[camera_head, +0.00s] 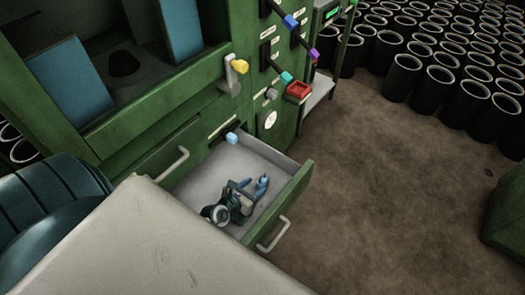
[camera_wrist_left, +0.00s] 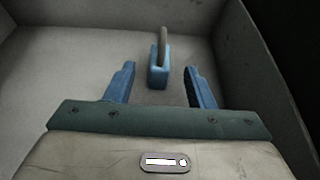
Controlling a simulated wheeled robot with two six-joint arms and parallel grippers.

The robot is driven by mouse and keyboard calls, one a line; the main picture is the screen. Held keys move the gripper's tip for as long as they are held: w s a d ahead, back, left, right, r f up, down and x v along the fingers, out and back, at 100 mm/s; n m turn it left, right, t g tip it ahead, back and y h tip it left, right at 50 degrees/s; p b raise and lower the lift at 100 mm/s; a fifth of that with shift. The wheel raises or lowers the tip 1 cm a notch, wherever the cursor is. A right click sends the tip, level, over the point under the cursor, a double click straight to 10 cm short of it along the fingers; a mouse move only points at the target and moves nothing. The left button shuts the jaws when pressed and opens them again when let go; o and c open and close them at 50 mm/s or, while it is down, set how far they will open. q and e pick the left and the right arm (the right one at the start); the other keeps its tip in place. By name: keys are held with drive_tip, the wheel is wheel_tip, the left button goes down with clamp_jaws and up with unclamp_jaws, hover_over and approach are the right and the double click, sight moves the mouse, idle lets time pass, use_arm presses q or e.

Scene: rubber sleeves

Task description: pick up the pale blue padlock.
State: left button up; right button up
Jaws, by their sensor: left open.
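The pale blue padlock (camera_wrist_left: 158,72) is on the grey floor of the open drawer, with its grey shackle pointing away from my gripper. My left gripper (camera_wrist_left: 158,82) is open. Its two blue fingers stand on either side of the padlock's near part, with a gap on each side. In the head view, my left gripper (camera_head: 254,184) is low inside the drawer (camera_head: 205,170); there the padlock is hard to tell from the blue fingers. My right gripper is not in view.
Drawer walls (camera_wrist_left: 280,60) rise close to the right of my gripper. Many black bins (camera_head: 404,75) stand at the back right; brown floor between is clear.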

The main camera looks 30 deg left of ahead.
sight(259, 183)
use_arm(q)
drive_tip(key=b+x, duration=0.1)
drive_tip(key=x, duration=0.4)
drive_tip(key=shift+w+f, duration=0.1)
drive_tip(key=shift+w, duration=0.1)
clamp_jaws()
